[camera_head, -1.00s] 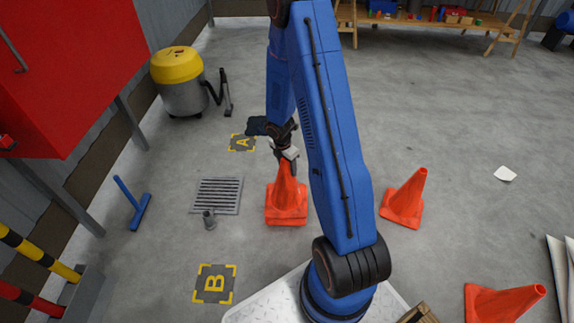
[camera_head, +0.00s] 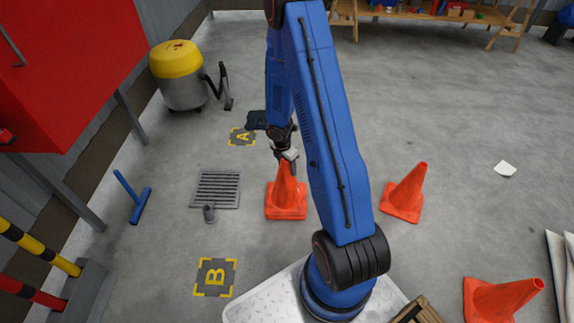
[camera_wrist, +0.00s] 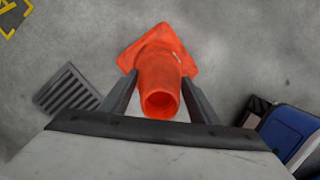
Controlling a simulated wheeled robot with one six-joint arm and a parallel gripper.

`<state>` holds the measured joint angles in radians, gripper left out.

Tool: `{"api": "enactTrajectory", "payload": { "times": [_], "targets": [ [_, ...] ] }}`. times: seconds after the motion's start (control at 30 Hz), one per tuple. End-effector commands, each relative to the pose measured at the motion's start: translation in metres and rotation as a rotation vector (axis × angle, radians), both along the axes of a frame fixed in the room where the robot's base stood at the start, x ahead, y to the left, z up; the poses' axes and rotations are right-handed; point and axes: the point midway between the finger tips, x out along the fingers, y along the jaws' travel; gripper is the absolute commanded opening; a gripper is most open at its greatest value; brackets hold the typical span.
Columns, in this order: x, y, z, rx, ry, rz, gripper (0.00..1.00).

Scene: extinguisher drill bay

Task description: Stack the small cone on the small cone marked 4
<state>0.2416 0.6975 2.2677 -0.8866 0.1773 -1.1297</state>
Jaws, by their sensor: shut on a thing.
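My gripper (camera_head: 289,160) points down in the middle of the head view. It is shut on an orange small cone (camera_head: 287,192), whose narrow top sits between my fingers. In the wrist view the cone (camera_wrist: 160,75) shows its open tip between the two fingers and its square base beyond. A faint pale mark shows on its far side, too small to read. The held cone's base looks thick, as if it rests over a second cone, but anything beneath is almost fully hidden. No clear number 4 shows on any cone.
A yellow-topped vacuum (camera_head: 180,80) stands behind. Open floor lies at the back right.

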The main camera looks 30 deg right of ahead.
Motion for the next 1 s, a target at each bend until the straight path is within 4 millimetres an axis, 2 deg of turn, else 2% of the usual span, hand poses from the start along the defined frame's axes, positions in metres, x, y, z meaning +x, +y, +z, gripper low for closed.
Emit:
{"api": "enactTrajectory", "payload": {
  "times": [0.03, 0.1, 0.13, 0.57, 0.77, 1.0],
  "targets": [
    [0.000, 0.000, -0.001, 0.000, 0.000, -0.001, 0.58],
    [0.000, 0.000, -0.001, 0.000, -0.001, -0.001, 0.75],
    [0.000, 0.000, -0.001, 0.000, -0.001, -0.001, 0.78],
    [0.000, 0.001, 0.005, -0.001, -0.001, -0.002, 0.78],
    [0.000, 0.004, 0.026, -0.002, -0.002, -0.001, 0.78],
    [-0.001, 0.009, 0.062, 0.000, -0.003, -0.002, 0.78]
  ]
}}
